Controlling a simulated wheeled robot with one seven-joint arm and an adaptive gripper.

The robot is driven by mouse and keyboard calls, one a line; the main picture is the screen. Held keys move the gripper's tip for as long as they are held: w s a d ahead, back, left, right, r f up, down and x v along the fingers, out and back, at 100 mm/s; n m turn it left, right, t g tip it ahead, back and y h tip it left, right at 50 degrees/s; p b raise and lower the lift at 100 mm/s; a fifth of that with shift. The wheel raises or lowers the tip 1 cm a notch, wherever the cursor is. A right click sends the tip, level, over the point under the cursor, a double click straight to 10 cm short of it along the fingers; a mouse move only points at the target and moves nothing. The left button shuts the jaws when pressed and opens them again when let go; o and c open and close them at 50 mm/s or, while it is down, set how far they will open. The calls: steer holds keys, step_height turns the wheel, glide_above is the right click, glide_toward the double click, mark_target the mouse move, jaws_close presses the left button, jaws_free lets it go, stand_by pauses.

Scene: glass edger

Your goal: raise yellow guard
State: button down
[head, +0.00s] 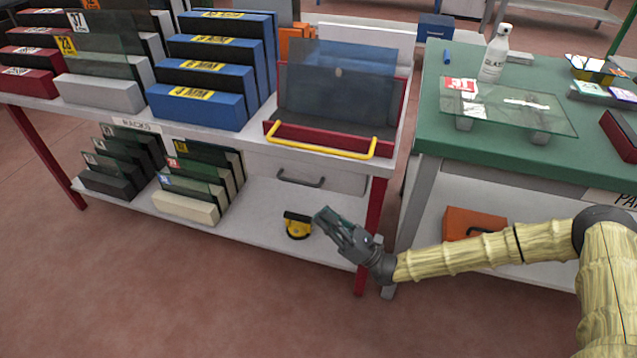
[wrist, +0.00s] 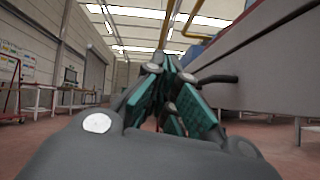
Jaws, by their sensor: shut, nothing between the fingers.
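A yellow guard bar (head: 320,142) runs low across the front of a red holder (head: 335,136) at the right end of the red-legged bench. The holder has a dark glass pane (head: 338,88) standing in it. My gripper (head: 322,214) is below and in front of the bench top, apart from the bar, pointing up and left in the head view. Its fingers (wrist: 170,75) are shut and empty in the wrist view. The guard cannot be made out in the wrist view.
A grey drawer with a dark handle (head: 301,180) hangs under the bench top; the handle also shows close to my fingers in the wrist view (wrist: 218,79). A yellow-black tool (head: 298,225) lies on the lower shelf (head: 265,205). A green table (head: 450,140) stands right.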

steer(key=w+d+t, duration=0.1)
steer(key=w+d+m+t, duration=0.1)
steer(key=d+m+t, duration=0.1)
steer(key=d, duration=0.1)
steer(key=shift+w+r+h+b, duration=0.1)
steer(key=shift+w+h+b, duration=0.2)
steer(key=shift+w, duration=0.1)
steer(key=x, duration=0.4)
steer(key=d+r+b+x, duration=0.1)
steer(key=x, duration=0.3)
steer(key=d+r+x, duration=0.1)
steer(key=x, duration=0.4)
steer(key=shift+s+d+b, duration=0.1)
steer(key=shift+s+b, duration=0.05)
steer(key=shift+b, duration=0.15)
